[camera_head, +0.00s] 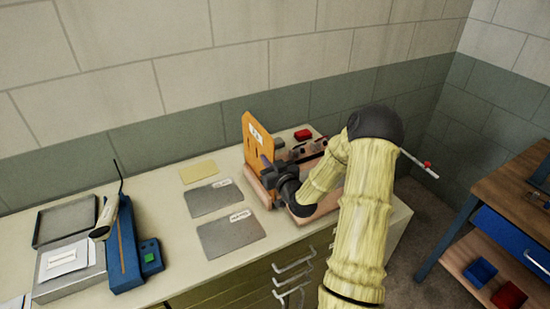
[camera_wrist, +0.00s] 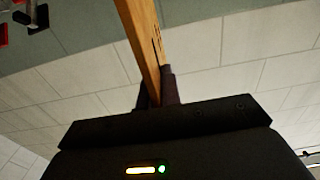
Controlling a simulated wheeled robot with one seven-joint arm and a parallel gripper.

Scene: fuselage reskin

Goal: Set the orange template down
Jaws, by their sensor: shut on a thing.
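The orange template (camera_head: 257,141) stands upright near the left edge of a wooden tray on the counter, with a white label at its upper part. My gripper (camera_head: 270,166) is at the template's right side, low down, and is shut on it. In the wrist view the template (camera_wrist: 142,35) shows edge-on, rising from between the fingers of my gripper (camera_wrist: 157,88). Whether the template's lower edge touches the tray cannot be told, as my gripper hides part of it.
Grey sheets (camera_head: 212,197) and (camera_head: 231,233) and a small yellow sheet (camera_head: 199,172) lie left of the wooden tray (camera_head: 325,206). A blue stand (camera_head: 124,250) is at far left; a wooden workbench (camera_head: 515,190) is at right.

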